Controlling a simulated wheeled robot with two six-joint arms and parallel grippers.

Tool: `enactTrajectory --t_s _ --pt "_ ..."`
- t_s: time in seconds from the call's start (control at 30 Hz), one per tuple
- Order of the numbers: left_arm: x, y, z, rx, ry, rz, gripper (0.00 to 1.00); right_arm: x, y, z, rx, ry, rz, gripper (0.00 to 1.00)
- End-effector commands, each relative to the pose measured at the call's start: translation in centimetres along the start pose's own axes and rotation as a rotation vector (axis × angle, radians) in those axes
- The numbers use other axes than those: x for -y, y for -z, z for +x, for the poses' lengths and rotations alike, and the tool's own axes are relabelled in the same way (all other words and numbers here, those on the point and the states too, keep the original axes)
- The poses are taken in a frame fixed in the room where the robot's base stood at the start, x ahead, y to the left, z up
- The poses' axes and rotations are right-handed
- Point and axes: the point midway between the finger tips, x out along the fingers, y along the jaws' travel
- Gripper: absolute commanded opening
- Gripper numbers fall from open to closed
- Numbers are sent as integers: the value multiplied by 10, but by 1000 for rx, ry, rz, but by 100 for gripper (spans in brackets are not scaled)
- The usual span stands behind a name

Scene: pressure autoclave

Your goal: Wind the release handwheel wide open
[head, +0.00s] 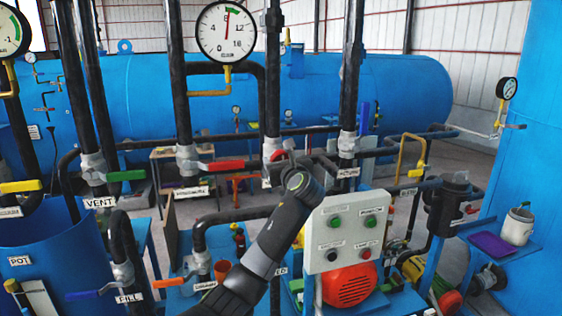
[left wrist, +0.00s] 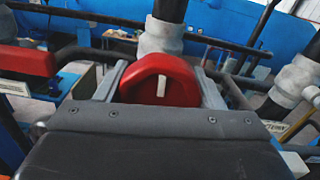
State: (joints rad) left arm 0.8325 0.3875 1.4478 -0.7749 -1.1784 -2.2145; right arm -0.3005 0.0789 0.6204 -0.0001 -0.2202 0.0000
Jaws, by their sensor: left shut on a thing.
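A red handwheel (left wrist: 160,82) with a white mark sits between the two fingers of my left gripper (left wrist: 160,78) in the left wrist view, the fingers touching or close along its sides. The white mark stands upright. In the head view my left gripper (head: 283,160) reaches the pipe valve near the middle, and only a bit of the red wheel (head: 277,155) shows past it. The wheel is on a vertical dark pipe with a grey valve body (head: 270,146). My right gripper is in neither view.
A red lever (head: 225,165) is just left of the wheel. A grey control box (head: 346,232) with buttons stands right of my arm. A round gauge (head: 226,31) hangs above, its needle near 8. Vertical pipes stand close on both sides. A blue tank (head: 400,90) lies behind.

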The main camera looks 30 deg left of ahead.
Motion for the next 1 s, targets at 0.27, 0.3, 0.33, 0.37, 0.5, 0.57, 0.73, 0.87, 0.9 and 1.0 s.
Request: enactTrajectory --t_s 0.27,0.3,0.33,0.37,0.5,0.57,0.73,0.87,0.9,1.0 --pt "0 2 0 -1 -1 -231 39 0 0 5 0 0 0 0" --pt "0 2 0 -1 -1 -270 39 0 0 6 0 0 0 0" --pt "0 2 0 -1 -1 -298 39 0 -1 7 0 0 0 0" --pt "0 2 0 -1 -1 -327 39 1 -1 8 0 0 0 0" --pt "0 2 0 -1 -2 -460 39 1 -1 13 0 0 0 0" --pt "0 2 0 -1 -2 -517 39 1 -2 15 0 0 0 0" --pt "-1 3 0 0 -2 -678 39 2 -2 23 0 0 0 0" --pt "-1 3 0 0 -1 -802 39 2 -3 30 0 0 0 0" --pt "-1 3 0 0 -1 -840 39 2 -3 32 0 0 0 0" --pt "-1 3 0 0 -2 -935 39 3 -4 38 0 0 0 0"
